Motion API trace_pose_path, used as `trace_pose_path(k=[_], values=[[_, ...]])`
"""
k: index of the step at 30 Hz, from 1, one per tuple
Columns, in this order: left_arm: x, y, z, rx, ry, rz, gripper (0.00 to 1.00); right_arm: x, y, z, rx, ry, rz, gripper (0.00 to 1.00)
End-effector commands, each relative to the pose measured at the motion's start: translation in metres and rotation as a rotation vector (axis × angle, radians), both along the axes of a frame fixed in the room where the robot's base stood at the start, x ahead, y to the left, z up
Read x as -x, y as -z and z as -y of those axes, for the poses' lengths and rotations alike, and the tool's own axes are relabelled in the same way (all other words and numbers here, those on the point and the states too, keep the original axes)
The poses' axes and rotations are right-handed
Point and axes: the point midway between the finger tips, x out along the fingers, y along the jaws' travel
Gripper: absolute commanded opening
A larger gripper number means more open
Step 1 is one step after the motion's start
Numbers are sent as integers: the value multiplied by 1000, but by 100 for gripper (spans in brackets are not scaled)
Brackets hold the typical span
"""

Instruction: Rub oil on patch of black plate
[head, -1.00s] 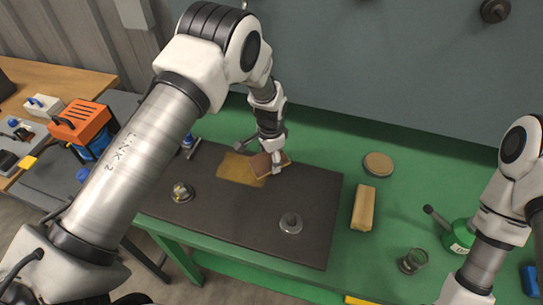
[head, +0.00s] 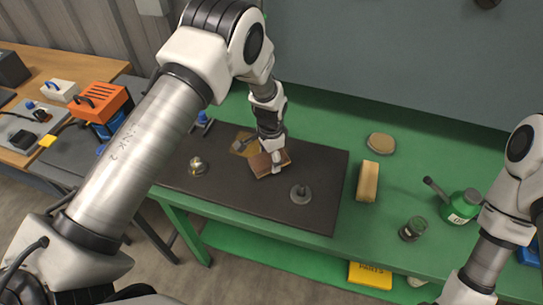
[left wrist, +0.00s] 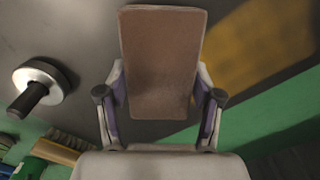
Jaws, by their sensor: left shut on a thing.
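The black plate (head: 225,193) lies on the green bench. An amber-brown oily patch (head: 240,136) lies on its far part, partly hidden by my left arm. It also shows in the left wrist view (left wrist: 262,48). My left gripper (head: 273,158) is shut on a brown block-shaped pad (head: 264,167). The pad fills the middle of the left wrist view (left wrist: 163,62). It is at the near right side of the patch, low over the plate; I cannot tell whether it touches. My right arm shows at the right edge, but its gripper is out of view.
An orange box (head: 97,101) stands at left.

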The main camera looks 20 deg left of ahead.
Motion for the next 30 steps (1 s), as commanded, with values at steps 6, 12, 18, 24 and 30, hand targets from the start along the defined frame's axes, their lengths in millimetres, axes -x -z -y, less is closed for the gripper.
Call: trace_pose_path(k=[6,12,18,24,30], values=[[0,-32,-3,1,-6,1,15,0,-19,0,0,0,1,100],[1,-50,-6,1,-11,2,15,0,-31,0,0,0,1,100],[1,-68,-9,1,-15,1,15,0,-44,0,0,0,1,100],[2,-80,-11,0,-18,2,15,0,-52,0,0,0,1,100],[2,-80,-11,1,-19,1,15,0,-51,0,0,0,1,100]])
